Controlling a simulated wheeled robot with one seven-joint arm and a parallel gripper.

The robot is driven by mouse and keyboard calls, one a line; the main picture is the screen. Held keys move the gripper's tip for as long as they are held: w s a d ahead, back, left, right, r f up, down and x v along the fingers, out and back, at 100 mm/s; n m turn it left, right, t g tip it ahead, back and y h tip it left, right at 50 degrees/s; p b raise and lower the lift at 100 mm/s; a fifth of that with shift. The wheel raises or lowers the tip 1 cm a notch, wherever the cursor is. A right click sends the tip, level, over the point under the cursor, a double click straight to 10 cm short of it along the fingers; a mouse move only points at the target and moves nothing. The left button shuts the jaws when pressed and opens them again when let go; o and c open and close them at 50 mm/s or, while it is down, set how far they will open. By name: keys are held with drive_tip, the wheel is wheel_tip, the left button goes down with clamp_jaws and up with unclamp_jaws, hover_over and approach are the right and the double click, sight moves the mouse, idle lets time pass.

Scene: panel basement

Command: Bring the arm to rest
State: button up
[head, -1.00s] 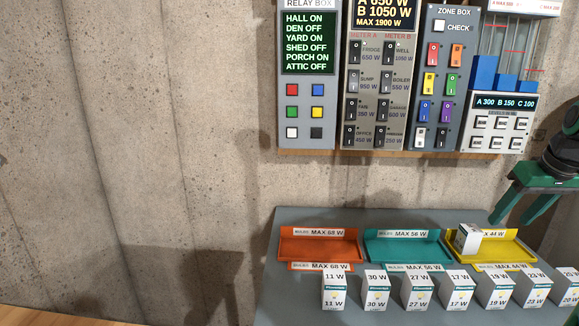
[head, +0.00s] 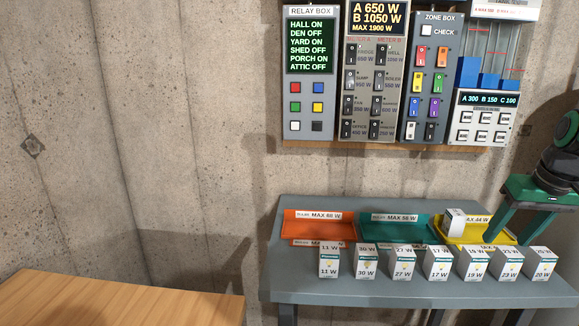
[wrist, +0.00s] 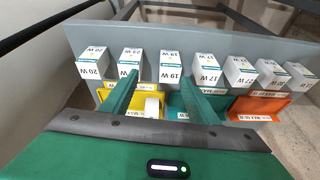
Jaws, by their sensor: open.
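My gripper (head: 498,228) is at the right edge of the head view, green, its fingers pointing down over the yellow tray's right end. In the wrist view my gripper (wrist: 155,92) is open, its two green fingers apart. A white bulb box (wrist: 152,106) shows beyond and between them, in the yellow tray (wrist: 117,101); I see no contact. The same box (head: 454,223) sits at the yellow tray's left side in the head view. Part of my arm (head: 562,150) shows at the right; the rest is out of frame.
A grey table (head: 400,290) carries an orange tray (head: 318,232), a teal tray (head: 395,232) and a front row of several wattage boxes (head: 404,264). Switch panels (head: 309,130) hang on the concrete wall behind. A wooden tabletop (head: 120,300) is at lower left.

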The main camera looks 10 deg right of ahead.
drive_tip(key=s+a+f+m+g, duration=0.1)
drive_tip(key=s+a+f+g, duration=0.1)
drive_tip(key=s+a+f, duration=0.2)
drive_tip(key=s+a+f+m+g, duration=0.1)
drive_tip(key=s+a+f, duration=0.4)
drive_tip(key=s+a, duration=0.5)
drive_tip(key=shift+a+m+g+y, duration=0.3)
drive_tip(key=shift+m+g+y, duration=0.1)
